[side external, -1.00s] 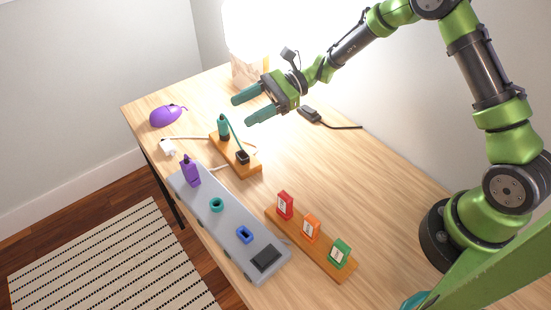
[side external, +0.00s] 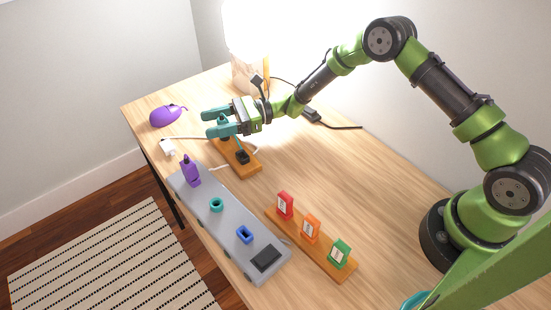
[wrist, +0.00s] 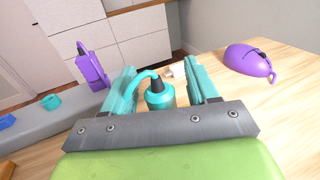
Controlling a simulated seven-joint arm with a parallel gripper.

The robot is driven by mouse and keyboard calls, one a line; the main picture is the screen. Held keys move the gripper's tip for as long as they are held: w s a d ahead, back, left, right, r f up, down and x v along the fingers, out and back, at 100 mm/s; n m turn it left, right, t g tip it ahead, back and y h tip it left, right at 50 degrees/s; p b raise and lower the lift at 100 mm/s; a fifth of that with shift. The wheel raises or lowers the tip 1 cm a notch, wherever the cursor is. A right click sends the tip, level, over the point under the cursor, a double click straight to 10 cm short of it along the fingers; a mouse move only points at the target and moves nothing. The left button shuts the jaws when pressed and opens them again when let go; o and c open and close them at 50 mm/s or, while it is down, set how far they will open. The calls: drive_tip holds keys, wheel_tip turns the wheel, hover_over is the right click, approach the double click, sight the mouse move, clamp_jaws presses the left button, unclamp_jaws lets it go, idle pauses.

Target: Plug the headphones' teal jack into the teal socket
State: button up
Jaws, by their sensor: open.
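The teal jack (wrist: 160,95) stands upright, with its teal cable curving off to the left in the wrist view. In the side view it is mostly hidden by my gripper, above the small wooden stand (side external: 248,171). My gripper (side external: 213,122) is open, low over that stand. In the wrist view the fingers (wrist: 163,85) are on either side of the jack, with a gap visible on the right. The teal socket (side external: 216,204) is a round ring on the grey panel (side external: 228,223). It also shows at the left of the wrist view (wrist: 50,102).
A purple plug (side external: 191,172) stands in the panel beside the teal socket, and a blue socket (side external: 244,234) lies on the other side. A black plug (side external: 242,156) sits on the stand. A purple mouse (side external: 166,116) lies behind. A rack holds red, orange and green tags (side external: 311,228).

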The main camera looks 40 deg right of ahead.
drive_tip(key=c, duration=1)
drive_tip(key=shift+c, duration=0.2)
drive_tip(key=shift+r, duration=0.55)
wheel_tip(320, 180, up, 2)
drive_tip(key=shift+r, duration=0.15)
drive_tip(key=s+d+r, duration=0.1)
drive_tip(key=s+d, duration=0.2)
drive_tip(key=s, duration=0.4)
drive_tip(key=s+d+r, duration=0.1)
drive_tip(key=s+d, duration=0.2)
drive_tip(key=s, duration=0.3)
drive_tip(key=s+a+r+g, duration=0.1)
drive_tip(key=s+a+r, duration=0.1)
drive_tip(key=a, duration=0.7)
drive_tip(key=s+a+r+n+g, duration=0.1)
drive_tip(key=s+a+r, duration=0.1)
drive_tip(key=a, duration=0.7)
drive_tip(key=shift+s+a+n+y, duration=0.15)
drive_tip(key=shift+a+n+y, duration=0.15)
drive_tip(key=shift+a, duration=0.05)
